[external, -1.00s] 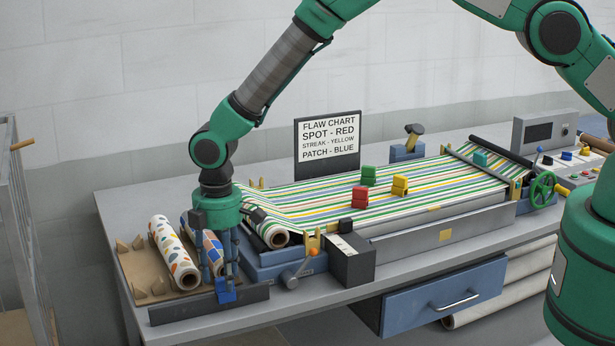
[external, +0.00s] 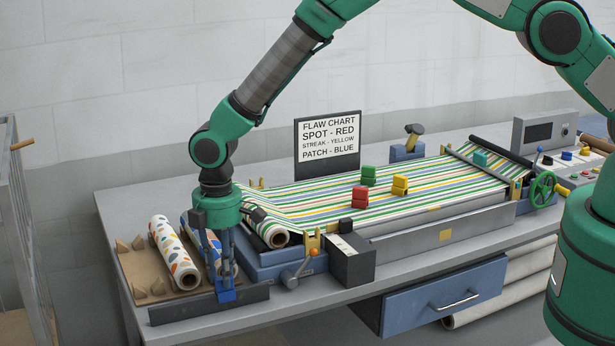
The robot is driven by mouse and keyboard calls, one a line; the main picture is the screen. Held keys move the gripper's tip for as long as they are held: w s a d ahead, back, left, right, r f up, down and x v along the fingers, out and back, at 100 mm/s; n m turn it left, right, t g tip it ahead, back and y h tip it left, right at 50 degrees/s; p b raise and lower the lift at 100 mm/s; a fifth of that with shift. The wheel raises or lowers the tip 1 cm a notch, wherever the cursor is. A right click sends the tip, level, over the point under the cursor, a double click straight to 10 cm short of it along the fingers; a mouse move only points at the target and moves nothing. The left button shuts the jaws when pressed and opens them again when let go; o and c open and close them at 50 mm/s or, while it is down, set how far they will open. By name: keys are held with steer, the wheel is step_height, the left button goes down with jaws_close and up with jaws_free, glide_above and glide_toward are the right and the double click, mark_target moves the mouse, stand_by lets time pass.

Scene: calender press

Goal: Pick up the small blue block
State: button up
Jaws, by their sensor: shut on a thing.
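The small blue block (external: 227,296) is at the front left of the bench, by the dark front strip. My gripper (external: 226,285) points straight down and is shut on the blue block. Its fingers cover part of the block. I cannot tell whether the block still touches what is under it.
Two patterned rolls (external: 174,251) lie in a brown tray just left of and behind my gripper. A striped sheet (external: 330,210) bears red, green and yellow blocks. A lever with an orange knob (external: 313,252) stands to the right. A flaw chart (external: 328,143) stands at the back.

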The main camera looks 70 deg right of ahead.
steer(key=shift+r, duration=0.15)
steer(key=shift+r+b, duration=0.3)
steer(key=shift+r, duration=0.6)
steer(key=shift+s+d+r, duration=0.1)
steer(key=shift+s+r, duration=0.3)
steer(key=shift+r, duration=0.25)
steer(key=s+d+r+b, duration=0.1)
steer(key=s+d+b, duration=0.1)
steer(key=s, duration=1.3)
steer(key=shift+d+r+b, duration=0.2)
steer(key=shift+r+b, duration=0.05)
steer(key=shift+b, duration=0.05)
